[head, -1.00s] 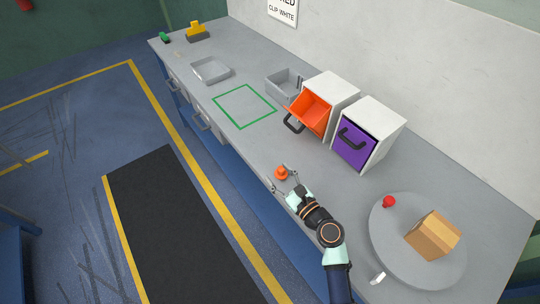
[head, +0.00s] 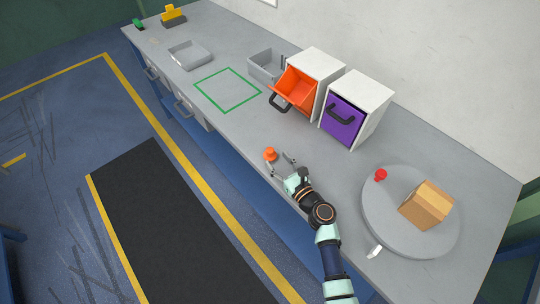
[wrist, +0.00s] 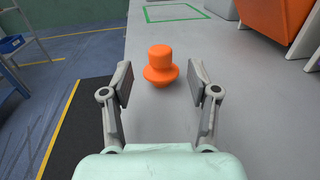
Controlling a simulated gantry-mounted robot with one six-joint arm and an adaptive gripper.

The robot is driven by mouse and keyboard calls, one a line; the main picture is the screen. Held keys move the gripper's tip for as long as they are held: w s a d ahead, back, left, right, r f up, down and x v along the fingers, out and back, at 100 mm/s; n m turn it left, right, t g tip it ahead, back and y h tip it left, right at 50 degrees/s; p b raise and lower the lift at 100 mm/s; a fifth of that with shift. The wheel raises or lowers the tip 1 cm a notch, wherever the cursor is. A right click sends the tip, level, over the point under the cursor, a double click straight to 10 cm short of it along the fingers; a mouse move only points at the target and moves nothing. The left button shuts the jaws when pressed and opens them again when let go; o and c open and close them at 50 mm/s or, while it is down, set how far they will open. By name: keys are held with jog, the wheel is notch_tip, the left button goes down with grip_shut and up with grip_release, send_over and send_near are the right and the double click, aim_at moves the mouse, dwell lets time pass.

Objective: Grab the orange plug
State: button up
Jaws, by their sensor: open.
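The orange plug (head: 270,154) stands upright on the grey bench near its front edge. In the wrist view the orange plug (wrist: 161,66) has a round flange and a narrower top. It lies ahead of and between my fingers, a little beyond their tips. My gripper (head: 280,165) is low over the bench, just to the right of the plug. In the wrist view my gripper (wrist: 161,84) is open and empty, with a pad on each side of the plug's line.
An orange tilted bin (head: 296,90) and a purple bin (head: 342,122) stand behind. A green square outline (head: 228,90) and grey trays (head: 190,55) lie to the left. A round turntable (head: 390,235) with a cardboard box (head: 427,205) and red piece (head: 380,175) is right.

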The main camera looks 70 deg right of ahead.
aim_at(272, 153)
jog(key=b+x, duration=0.1)
jog(key=x, duration=0.4)
jog(key=shift+w+d, duration=0.2)
jog(key=shift+w, duration=0.1)
jog(key=shift+r, duration=0.1)
jog(key=c, duration=1.1)
jog(key=shift+o, duration=0.2)
jog(key=shift+r, duration=0.1)
